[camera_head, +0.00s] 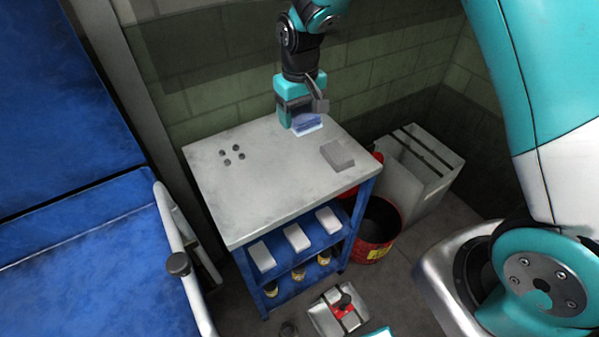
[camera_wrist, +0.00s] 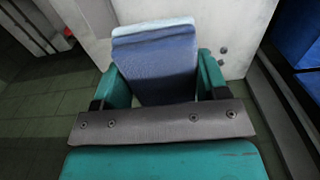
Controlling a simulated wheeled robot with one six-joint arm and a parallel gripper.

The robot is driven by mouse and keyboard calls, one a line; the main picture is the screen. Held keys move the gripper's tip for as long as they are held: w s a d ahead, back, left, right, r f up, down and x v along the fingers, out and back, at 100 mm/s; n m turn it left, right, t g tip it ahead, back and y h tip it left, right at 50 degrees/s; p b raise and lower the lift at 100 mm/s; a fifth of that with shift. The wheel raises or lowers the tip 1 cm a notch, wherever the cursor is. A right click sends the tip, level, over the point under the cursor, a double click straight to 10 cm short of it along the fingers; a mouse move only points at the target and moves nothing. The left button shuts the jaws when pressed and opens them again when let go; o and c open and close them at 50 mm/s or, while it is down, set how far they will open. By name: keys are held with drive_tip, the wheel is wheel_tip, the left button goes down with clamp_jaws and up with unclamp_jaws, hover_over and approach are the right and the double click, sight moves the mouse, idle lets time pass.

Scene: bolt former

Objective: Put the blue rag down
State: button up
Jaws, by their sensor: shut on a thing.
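The blue rag (camera_head: 307,123) is a folded block, blue with a pale edge. My gripper (camera_head: 298,115) is shut on it at the back edge of the grey-topped cart (camera_head: 262,178). In the wrist view the rag (camera_wrist: 155,62) sits between the two green fingers of my gripper (camera_wrist: 160,85), with the pale cart top (camera_wrist: 238,20) beyond it. I cannot tell whether the rag touches the cart top.
A grey block (camera_head: 338,155) lies on the cart's right side and several small dark bolts (camera_head: 231,155) on its left. The middle of the top is clear. A red bin (camera_head: 377,222) and a white crate (camera_head: 425,170) stand to the right.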

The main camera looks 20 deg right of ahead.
sight(300, 179)
wheel_tip(300, 179, down, 19)
drive_tip(key=p, duration=0.4)
drive_tip(key=shift+p, duration=0.4)
drive_tip(key=shift+f, duration=0.25)
drive_tip(key=shift+f+b, duration=0.2)
drive_tip(key=shift+b, duration=0.1)
drive_tip(key=o, duration=1)
drive_tip(key=shift+r, duration=0.1)
drive_tip(key=shift+o, duration=0.2)
drive_tip(key=shift+r, duration=0.1)
